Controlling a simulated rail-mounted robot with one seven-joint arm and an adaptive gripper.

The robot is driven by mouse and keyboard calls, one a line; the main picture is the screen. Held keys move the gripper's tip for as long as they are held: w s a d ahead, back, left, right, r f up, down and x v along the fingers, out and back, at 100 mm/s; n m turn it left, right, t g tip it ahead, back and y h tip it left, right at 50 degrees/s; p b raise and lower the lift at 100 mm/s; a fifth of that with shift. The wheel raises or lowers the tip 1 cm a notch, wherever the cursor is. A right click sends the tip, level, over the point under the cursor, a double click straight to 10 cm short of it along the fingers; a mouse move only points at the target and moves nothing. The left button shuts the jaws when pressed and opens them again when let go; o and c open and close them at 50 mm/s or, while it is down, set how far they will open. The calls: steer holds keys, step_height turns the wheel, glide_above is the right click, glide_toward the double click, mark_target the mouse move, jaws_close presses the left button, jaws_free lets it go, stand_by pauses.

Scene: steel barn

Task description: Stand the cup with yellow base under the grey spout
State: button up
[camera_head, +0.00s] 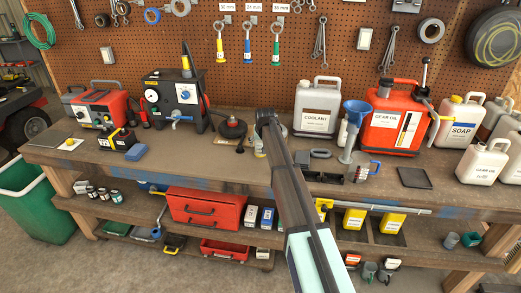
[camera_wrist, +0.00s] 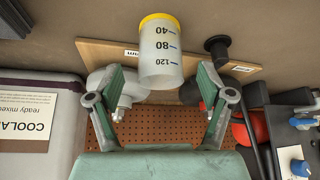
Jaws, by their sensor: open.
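The cup with yellow base (camera_wrist: 160,55) is pale and translucent with dark volume marks. It shows upside down at the top middle of the wrist view, its open end toward my gripper. My gripper (camera_wrist: 161,90) is open, its fingers on either side of the cup's lower picture edge; I see no contact. In the head view my gripper (camera_head: 267,118) is over the bench middle, and my arm hides most of the cup (camera_head: 259,152). A grey spout-like fitting (camera_head: 183,119) with a blue part is on the front of the black machine (camera_head: 172,98), left of my gripper.
A wooden board (camera_wrist: 240,68) with a black post (camera_wrist: 217,46) is beside the cup. A coolant jug (camera_head: 316,108) and blue funnel (camera_head: 357,112) are to the right. A dark round-based item (camera_head: 231,130) sits between machine and gripper. Bench before the machine looks partly clear.

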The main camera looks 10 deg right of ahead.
mark_target(260, 148)
steer(key=shift+o, duration=0.5)
steer(key=shift+b+v, duration=0.45)
steer(key=shift+v, duration=2.25)
